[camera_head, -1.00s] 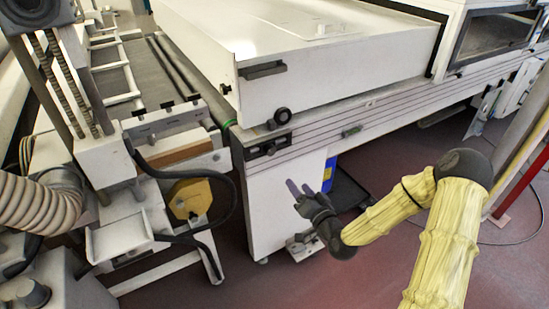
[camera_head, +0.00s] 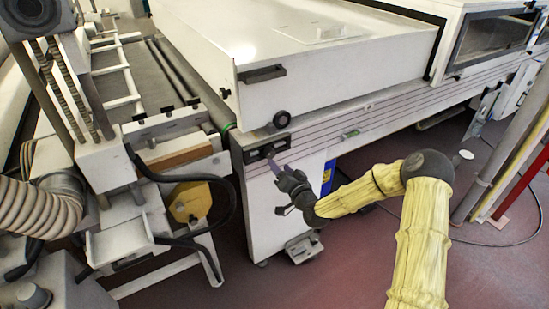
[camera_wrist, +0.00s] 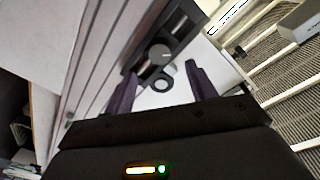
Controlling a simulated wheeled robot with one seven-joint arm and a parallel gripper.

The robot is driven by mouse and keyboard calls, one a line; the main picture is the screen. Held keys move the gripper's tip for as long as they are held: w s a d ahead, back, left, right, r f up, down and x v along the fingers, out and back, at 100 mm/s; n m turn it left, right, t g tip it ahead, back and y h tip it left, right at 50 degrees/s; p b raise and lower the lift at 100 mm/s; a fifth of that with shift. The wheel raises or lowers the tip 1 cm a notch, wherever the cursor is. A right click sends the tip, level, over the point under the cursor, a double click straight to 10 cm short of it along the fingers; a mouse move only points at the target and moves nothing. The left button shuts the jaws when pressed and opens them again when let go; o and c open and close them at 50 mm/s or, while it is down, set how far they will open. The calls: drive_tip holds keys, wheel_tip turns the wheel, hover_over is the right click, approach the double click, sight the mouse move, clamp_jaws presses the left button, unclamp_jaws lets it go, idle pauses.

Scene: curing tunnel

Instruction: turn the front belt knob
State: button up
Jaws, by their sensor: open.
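A black control panel (camera_head: 260,153) sits at the left end of the grooved rail on the white machine's near side. In the wrist view, the panel (camera_wrist: 179,25) carries a round grey knob (camera_wrist: 160,53) with a light pointer line. The knob is too small to make out well in the head view. My gripper (camera_head: 275,167) is just below and in front of the panel, apart from it. In the wrist view, my gripper (camera_wrist: 160,75) is open and empty, its dark purple fingers spread to either side of the knob's line of view.
A small green-marked fitting (camera_head: 350,133) is farther right on the rail.

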sight(271, 155)
drive_tip(key=x, duration=0.6)
drive_tip(key=c, duration=1)
